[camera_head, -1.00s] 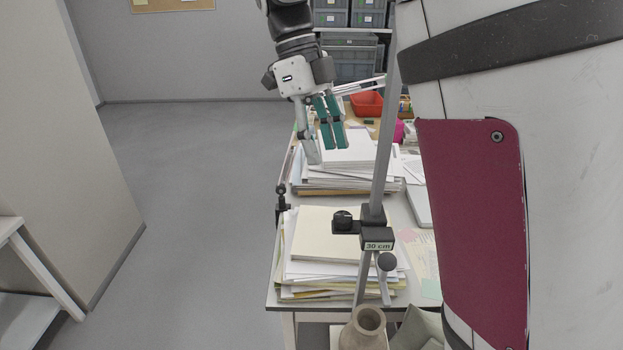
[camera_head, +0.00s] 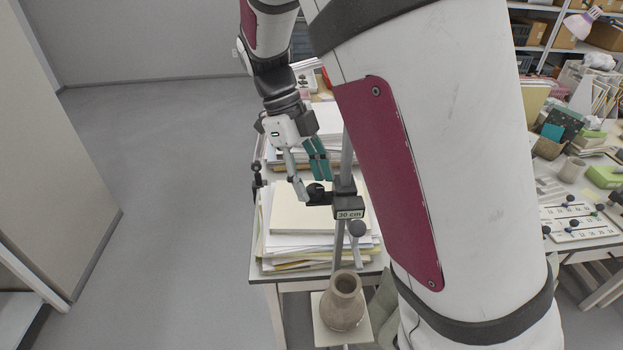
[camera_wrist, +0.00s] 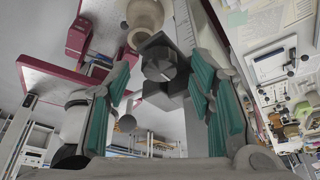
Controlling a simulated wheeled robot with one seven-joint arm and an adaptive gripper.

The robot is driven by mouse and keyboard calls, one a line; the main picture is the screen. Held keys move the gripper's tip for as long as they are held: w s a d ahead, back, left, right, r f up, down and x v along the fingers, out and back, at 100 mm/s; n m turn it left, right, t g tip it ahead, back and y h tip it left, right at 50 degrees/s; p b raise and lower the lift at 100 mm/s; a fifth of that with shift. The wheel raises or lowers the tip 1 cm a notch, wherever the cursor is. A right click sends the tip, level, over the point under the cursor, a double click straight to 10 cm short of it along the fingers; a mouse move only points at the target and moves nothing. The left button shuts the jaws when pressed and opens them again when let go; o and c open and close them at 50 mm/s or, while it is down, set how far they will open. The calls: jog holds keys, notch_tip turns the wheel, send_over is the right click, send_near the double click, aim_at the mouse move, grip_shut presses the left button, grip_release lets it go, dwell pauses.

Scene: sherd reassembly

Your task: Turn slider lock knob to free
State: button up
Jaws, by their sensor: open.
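The slider (camera_head: 344,190) is a dark block on an upright grey rod, with a "30 cm" label on its lower part. Its black lock knob (camera_head: 316,190) sticks out to the left. In the wrist view the faceted knob (camera_wrist: 160,64) faces me, with a pale mark on its face. My gripper (camera_head: 313,186) is open, with its fingertips close to the knob. In the wrist view the teal-padded fingers of my gripper (camera_wrist: 160,76) stand on both sides of the knob, with gaps visible. I cannot tell whether either finger touches it.
A tan pottery vase (camera_head: 343,302) stands on a pale board (camera_head: 323,333) below the slider. Stacks of paper (camera_head: 305,212) lie on the table behind the rod. My large arm link blocks the middle right.

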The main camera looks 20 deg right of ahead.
jog(key=shift+s+d+f, duration=0.1)
jog(key=shift+s+f, duration=0.1)
jog(key=shift+f, duration=0.3)
jog(key=c, duration=1.2)
jog(key=shift+o, duration=0.2)
